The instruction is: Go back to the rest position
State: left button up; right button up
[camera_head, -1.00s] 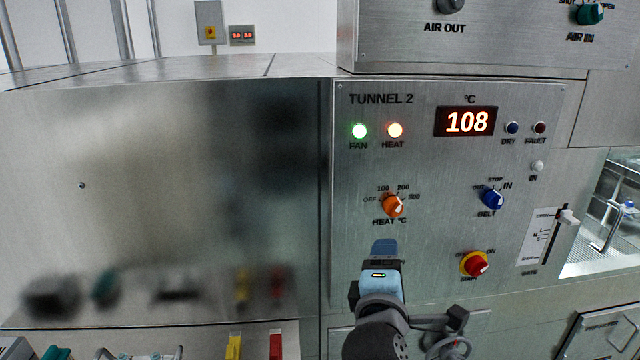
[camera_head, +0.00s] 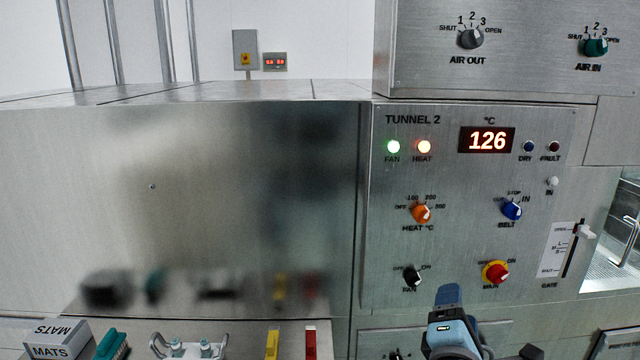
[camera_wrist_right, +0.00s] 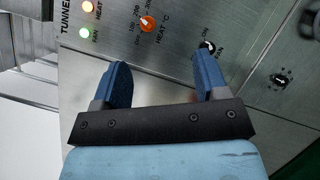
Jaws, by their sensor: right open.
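My right gripper (camera_head: 449,296) is low in the head view, in front of the lower part of the TUNNEL 2 panel (camera_head: 400,250). In the right wrist view its two blue fingers (camera_wrist_right: 162,82) stand apart with nothing between them. The orange HEAT knob (camera_head: 421,213) and the black FAN knob (camera_head: 412,276) are up and left of the gripper, apart from it in the head view. The red and yellow MAIN knob (camera_head: 496,272) is to its right. The display (camera_head: 487,140) reads 126, and the FAN and HEAT lamps are lit. My left gripper is out of view.
A blue BELT knob (camera_head: 512,210) and a GATE slider (camera_head: 586,232) are on the panel's right. A MATS box (camera_head: 58,340), a green brush (camera_head: 112,345) and yellow and red items (camera_head: 311,342) line the lower left edge. Bare steel fills the left.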

jog(key=d+n+t, duration=0.1)
jog(key=d+n, duration=0.3)
jog(key=d, duration=0.5)
jog(key=s+f+m+g+y, duration=0.2)
jog(key=s+f+g+y, duration=0.1)
jog(key=f, duration=0.8)
jog(key=s+f+m+g+y, duration=0.2)
jog(key=s+f+m+y, duration=0.15)
jog(key=f, duration=0.85)
jog(key=s+d+f+m+g+y, duration=0.1)
jog(key=s+f+m+g+y, duration=0.3)
jog(key=s+f+m, duration=0.9)
jog(key=s+a+m+t, duration=0.1)
jog(key=s+a+m, duration=0.15)
jog(key=a, duration=1.05)
pick_arm(q)
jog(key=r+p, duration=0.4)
jog(key=p, duration=0.1)
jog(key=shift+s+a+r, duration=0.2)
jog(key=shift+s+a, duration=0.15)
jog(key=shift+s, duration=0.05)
pick_arm(e)
jog(key=shift+n, duration=0.3)
jog(key=r, duration=0.4)
jog(key=shift+s+r, duration=0.2)
jog(key=shift+s, duration=0.15)
